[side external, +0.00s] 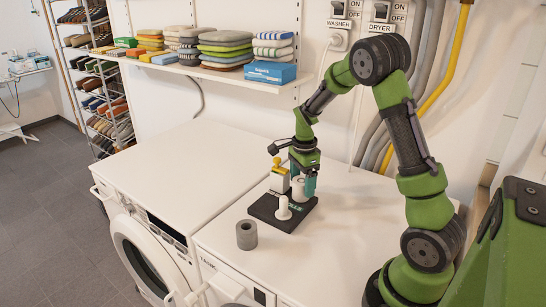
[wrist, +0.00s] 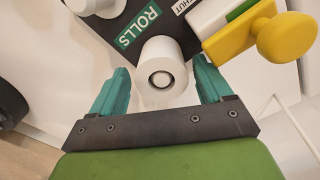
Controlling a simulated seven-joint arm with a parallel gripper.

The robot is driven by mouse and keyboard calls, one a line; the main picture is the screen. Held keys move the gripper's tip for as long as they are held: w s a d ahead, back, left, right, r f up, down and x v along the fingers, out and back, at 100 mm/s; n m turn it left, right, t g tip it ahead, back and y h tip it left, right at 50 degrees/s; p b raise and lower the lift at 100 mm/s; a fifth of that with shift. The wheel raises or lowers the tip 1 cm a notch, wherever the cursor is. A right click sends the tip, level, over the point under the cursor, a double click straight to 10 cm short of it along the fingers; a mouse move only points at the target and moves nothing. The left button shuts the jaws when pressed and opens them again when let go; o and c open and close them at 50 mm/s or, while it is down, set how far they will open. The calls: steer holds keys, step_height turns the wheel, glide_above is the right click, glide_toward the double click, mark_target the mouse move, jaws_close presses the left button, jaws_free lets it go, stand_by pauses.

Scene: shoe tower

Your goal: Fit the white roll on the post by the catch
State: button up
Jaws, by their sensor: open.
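The white roll (side external: 298,188) stands upright on the black board (side external: 262,208), right beside the catch (side external: 279,181) with its yellow knob. In the wrist view the white roll (wrist: 163,73) shows its round end, with a dark ring around a pale centre. This looks like a post inside it, whose length is hidden. My gripper (side external: 303,180) is over the board. In the wrist view my gripper (wrist: 162,88) is open, its teal fingers either side of the roll with gaps visible. The catch (wrist: 245,35) lies to the upper right, near a SHUT label.
A second white post (side external: 284,209) with a wider foot stands at the board's front. A grey roll (side external: 246,235) stands on the white machine top (side external: 335,235), left of the board. A shelf (side external: 190,68) with folded cloths hangs behind. The left machine top is clear.

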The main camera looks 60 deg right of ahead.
mark_target(300, 184)
step_height(300, 184, up, 17)
stand_by(0.4)
stand_by(0.5)
steer(key=s+a+r+n+t+y, duration=0.1)
steer(key=s+a+n+t, duration=0.2)
steer(key=s+a+n, duration=0.3)
steer(key=s+a+n+t+y, duration=0.1)
steer(key=s+a+n+t, duration=0.3)
steer(key=a+n, duration=1)
steer(key=shift+s+a+r, duration=0.35)
steer(key=shift+s+a, duration=0.55)
steer(key=shift+s, duration=0.2)
